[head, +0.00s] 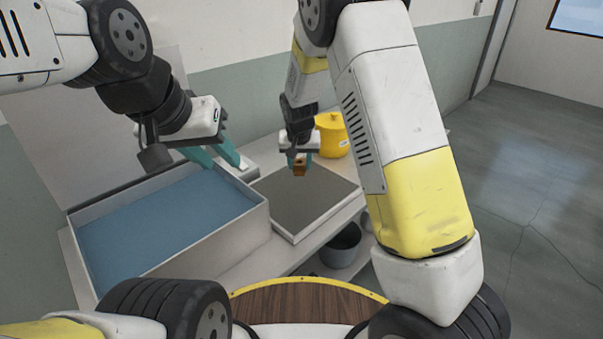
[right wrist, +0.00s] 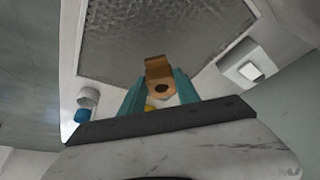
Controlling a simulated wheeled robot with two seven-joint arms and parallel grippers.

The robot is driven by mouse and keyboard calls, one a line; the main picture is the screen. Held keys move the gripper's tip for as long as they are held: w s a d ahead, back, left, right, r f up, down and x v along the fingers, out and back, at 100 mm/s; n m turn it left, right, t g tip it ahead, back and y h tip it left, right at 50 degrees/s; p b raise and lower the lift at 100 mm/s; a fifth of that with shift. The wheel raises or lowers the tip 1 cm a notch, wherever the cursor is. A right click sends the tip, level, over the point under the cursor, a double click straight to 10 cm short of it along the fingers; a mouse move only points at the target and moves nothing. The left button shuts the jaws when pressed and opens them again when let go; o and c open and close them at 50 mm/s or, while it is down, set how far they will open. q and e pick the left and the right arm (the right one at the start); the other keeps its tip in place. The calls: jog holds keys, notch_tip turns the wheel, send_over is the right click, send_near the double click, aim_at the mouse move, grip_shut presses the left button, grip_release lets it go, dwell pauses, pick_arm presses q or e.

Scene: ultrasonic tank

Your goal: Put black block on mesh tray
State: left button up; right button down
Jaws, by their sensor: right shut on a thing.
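The mesh tray (head: 310,212) is a dark grey mesh panel in a pale frame, right of the blue-filled tank (head: 262,222). It also shows in the right wrist view (right wrist: 150,35). My right gripper (head: 300,163) is above the tray's far part, shut on a brown block (head: 299,170). In the right wrist view this block (right wrist: 158,68) has a dark round hole and sits between the teal fingers (right wrist: 160,95). I cannot tell whether it touches the mesh. No block that looks black is seen. My left gripper (head: 215,157) is open and empty over the tank's far right corner.
A yellow pot (head: 332,135) stands behind the tray. A small white box (head: 240,168) lies between tank and tray, near my left gripper. A grey bucket (head: 342,246) is below the bench. The visible mesh is otherwise bare.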

notch_tip(320, 180, down, 8)
jog(key=shift+r, duration=0.15)
dwell(0.4)
jog(key=c, duration=0.9)
grip_release()
jog(key=shift+f, duration=0.2)
jog(key=s+d+r+y, duration=0.1)
jog(key=s+d+r, duration=0.1)
jog(key=s+r, duration=0.5)
jog(key=s+d+r, duration=0.2)
jog(key=d+r, duration=0.1)
jog(key=r, duration=0.8)
jog(key=shift+n+t+y, duration=0.3)
jog(key=shift+t+y, duration=0.3)
jog(key=shift+t, duration=0.2)
jog(key=s+d+r, duration=0.3)
jog(key=s+r, duration=0.1)
jog(key=s, duration=0.3)
jog(key=s+d+r, duration=0.3)
jog(key=s+r, duration=0.1)
jog(key=s, duration=0.4)
jog(key=s+d+r, duration=0.4)
jog(key=s, duration=0.4)
jog(key=shift+r, duration=0.3)
